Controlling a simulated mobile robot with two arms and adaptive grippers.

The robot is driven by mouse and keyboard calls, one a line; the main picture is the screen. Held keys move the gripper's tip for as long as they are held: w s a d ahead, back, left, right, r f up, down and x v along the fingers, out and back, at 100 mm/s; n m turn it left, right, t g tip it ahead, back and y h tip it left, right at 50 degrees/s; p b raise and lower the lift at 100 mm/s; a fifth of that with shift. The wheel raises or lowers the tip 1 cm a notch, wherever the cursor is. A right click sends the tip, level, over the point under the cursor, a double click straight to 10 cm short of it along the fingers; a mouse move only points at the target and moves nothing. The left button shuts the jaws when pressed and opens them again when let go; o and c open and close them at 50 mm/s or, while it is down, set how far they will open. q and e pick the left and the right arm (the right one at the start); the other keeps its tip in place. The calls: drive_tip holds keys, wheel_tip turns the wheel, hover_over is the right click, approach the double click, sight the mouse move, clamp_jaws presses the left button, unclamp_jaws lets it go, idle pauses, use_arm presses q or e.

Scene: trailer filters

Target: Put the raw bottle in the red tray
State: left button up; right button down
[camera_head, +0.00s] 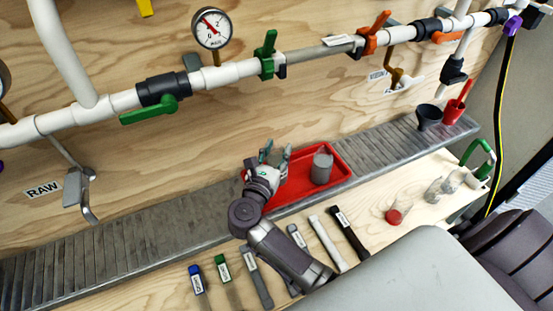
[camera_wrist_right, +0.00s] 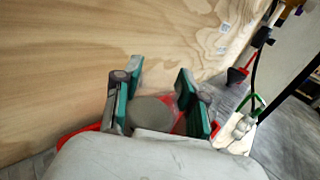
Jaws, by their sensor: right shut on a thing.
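The red tray (camera_head: 338,163) lies on the grey roller strip along the wall. A grey cylindrical bottle (camera_head: 321,169) stands upright in its right part; I see no readable label on it. My right gripper (camera_head: 276,155) is over the tray's left part, left of that bottle. In the right wrist view, a grey round thing (camera_wrist_right: 152,110) is between its green-padded fingers (camera_wrist_right: 158,98), with red tray showing behind. My right gripper is shut on this thing, mostly hidden in the head view; I cannot tell whether it is the raw bottle. My left gripper is not in view.
A RAW sign (camera_head: 43,189) is on the wall beside a grey tap lever (camera_head: 79,188). White pipes with a green valve handle (camera_head: 267,52) run above. Several labelled tools lie on the wooden ledge in front.

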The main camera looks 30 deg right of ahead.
drive_tip(key=shift+w+f, duration=0.4)
wheel_tip(320, 180, down, 3)
drive_tip(key=shift+f, duration=0.15)
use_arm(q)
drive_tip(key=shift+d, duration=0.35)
use_arm(e)
drive_tip(key=shift+f, duration=0.1)
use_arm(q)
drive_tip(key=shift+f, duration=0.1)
use_arm(e)
drive_tip(key=shift+f, duration=0.1)
drive_tip(key=shift+f, duration=0.15)
drive_tip(key=c, duration=0.6)
unclamp_jaws()
drive_tip(key=shift+c, duration=0.2)
